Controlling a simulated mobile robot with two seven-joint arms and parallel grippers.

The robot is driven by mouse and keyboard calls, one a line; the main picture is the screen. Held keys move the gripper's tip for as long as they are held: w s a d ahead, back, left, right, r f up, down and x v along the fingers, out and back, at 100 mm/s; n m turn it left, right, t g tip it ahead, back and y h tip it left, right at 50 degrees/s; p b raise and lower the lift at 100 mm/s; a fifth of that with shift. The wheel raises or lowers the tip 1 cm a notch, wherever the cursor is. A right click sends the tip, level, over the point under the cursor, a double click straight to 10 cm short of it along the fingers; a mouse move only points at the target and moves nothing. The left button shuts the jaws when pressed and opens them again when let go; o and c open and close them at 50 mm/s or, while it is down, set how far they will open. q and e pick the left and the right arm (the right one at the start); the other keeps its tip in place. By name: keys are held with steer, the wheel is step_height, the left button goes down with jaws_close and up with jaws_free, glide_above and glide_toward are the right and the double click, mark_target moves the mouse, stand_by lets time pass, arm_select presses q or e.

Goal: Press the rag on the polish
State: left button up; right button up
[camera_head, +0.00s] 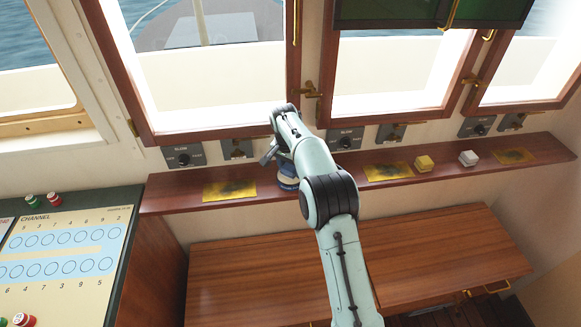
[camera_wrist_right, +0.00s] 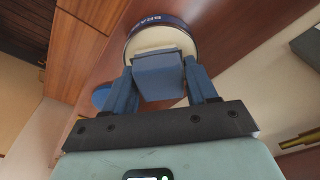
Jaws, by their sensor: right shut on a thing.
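The polish is a cream surface (camera_wrist_right: 150,42) in a round, dark blue tin (camera_wrist_right: 176,20) with lettering on its side. In the head view the tin (camera_head: 288,184) stands on the brown window shelf, partly hidden by my right arm. The rag, a folded blue block (camera_wrist_right: 160,76), sits between the blue fingers of my right gripper (camera_wrist_right: 158,84), which is shut on it. In the wrist view the rag's far end overlaps the polish; whether it touches or hovers just above I cannot tell. In the head view my arm hides the rag. My left gripper is out of view.
Switch panels (camera_head: 183,157) line the wall behind. A blue disc (camera_wrist_right: 100,97) lies near the tin. A wooden bench (camera_head: 250,270) stands below.

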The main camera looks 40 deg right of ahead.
mark_target(290, 165)
steer(key=r+p, duration=0.1)
steer(key=r, duration=0.3)
steer(key=shift+w, duration=0.2)
steer(key=shift+s+r, duration=0.1)
steer(key=shift+r, duration=1.2)
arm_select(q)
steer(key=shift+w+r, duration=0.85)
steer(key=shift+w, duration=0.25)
